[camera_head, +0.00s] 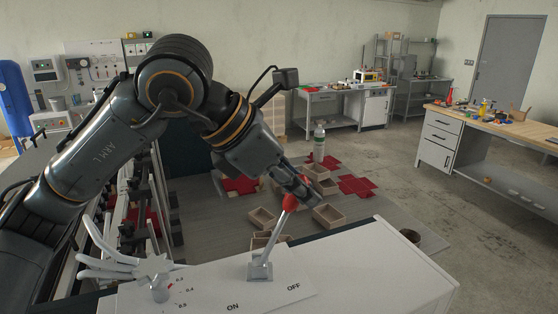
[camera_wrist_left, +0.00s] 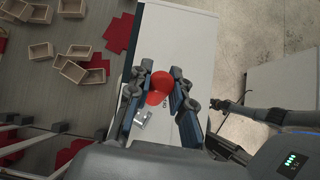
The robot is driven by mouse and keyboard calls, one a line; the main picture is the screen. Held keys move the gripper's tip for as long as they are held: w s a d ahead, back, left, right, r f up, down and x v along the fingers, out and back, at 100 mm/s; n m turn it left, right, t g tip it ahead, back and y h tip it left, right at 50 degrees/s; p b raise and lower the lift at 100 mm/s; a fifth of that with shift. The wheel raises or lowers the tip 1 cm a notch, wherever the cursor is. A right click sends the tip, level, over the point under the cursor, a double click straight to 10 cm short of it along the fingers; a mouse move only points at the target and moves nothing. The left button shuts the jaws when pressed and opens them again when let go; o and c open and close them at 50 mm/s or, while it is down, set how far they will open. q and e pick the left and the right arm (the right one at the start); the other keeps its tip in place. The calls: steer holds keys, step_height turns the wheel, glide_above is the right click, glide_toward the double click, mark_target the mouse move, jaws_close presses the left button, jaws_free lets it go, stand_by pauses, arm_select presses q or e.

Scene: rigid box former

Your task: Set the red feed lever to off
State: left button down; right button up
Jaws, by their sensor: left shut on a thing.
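The feed lever (camera_head: 279,236) is a metal rod with a red knob (camera_head: 290,202), standing on a small metal base on the white machine top (camera_head: 360,262). The rod leans right in the head view, toward the OFF label (camera_head: 293,287) and away from the ON label (camera_head: 233,307). My left gripper (camera_head: 296,190) is shut on the knob from above. In the left wrist view the red knob (camera_wrist_left: 160,85) sits between the two fingers of the left gripper (camera_wrist_left: 160,88). What looks like my right gripper (camera_wrist_left: 224,104) shows small and dark at the right there; its jaws are unclear.
A white several-armed handwheel (camera_head: 155,270) stands left of the lever beside a small printed scale. Open boxes (camera_head: 330,215) and red sheets (camera_head: 358,186) lie on the grey surface beyond the machine. A clear bottle (camera_head: 319,143) stands there too. Workbenches line the back.

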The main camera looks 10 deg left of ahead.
arm_select(q)
steer(key=shift+w+d+f+g+y, duration=0.1)
steer(key=shift+d+f+g+y, duration=0.1)
steer(key=shift+d+f+y, duration=0.3)
steer(key=shift+w+d+f+g+y, duration=0.1)
steer(key=shift+d+f+g+y, duration=0.15)
steer(key=shift+d+y, duration=0.35)
arm_select(e)
steer(key=shift+s+a+r, duration=0.1)
steer(key=shift+s+r, duration=0.15)
steer(key=shift+s, duration=0.45)
arm_select(q)
steer(key=shift+d, duration=0.1)
steer(key=c, duration=1.3)
jaws_free()
steer(key=shift+o, duration=0.7)
steer(key=shift+w+d, duration=0.15)
steer(key=shift+d, duration=0.05)
steer(key=shift+a+r, duration=0.15)
steer(key=shift+r, duration=0.05)
steer(key=v, duration=1.1)
steer(key=shift+s+a, duration=0.2)
steer(key=shift+s, duration=0.05)
arm_select(e)
steer(key=shift+s, duration=0.15)
